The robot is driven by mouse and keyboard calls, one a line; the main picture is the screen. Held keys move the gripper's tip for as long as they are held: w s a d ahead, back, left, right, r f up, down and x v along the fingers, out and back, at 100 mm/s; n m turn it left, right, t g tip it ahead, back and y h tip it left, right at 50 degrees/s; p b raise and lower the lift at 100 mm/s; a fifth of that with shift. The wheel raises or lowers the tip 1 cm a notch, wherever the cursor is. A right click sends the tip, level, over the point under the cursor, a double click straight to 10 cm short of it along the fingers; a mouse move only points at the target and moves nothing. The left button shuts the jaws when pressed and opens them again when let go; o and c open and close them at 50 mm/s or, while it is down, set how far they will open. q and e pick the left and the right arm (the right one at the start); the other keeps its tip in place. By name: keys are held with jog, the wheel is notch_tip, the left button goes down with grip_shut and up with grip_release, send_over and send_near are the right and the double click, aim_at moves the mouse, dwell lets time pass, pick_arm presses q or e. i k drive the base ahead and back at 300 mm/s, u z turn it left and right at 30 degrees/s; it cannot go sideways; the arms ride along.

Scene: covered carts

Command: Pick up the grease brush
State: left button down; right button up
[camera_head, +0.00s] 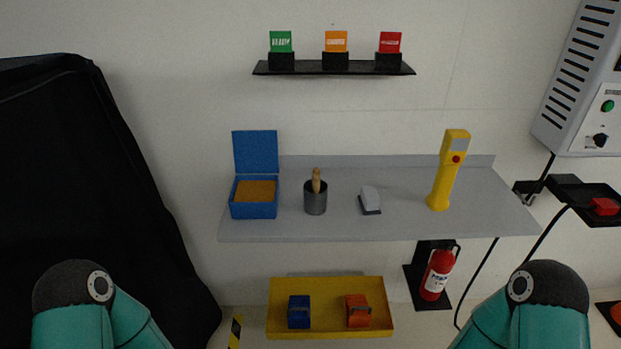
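A wooden handle (316,181), which looks like that of the grease brush, sticks up out of a dark grey cup (316,203). Its lower end is hidden inside the cup. The cup stands on a grey wall shelf (400,222), left of the shelf's middle. Only the teal and black links of my two arms show, at the bottom left and bottom right. Neither gripper is in view.
An open blue box (254,211) stands left of the cup. A small white and dark block (369,200) and a yellow handheld device (448,170) stand to the right. Below are a yellow tray (330,333) and a fire extinguisher (437,275).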

aim_at(316, 173)
jog(key=z, duration=0.45)
jog(key=i, duration=0.25)
jog(key=u, duration=2)
jog(key=k, duration=1.25)
jog(key=z, duration=0.95)
jog(key=i, duration=1.1)
jog(key=u, duration=0.5)
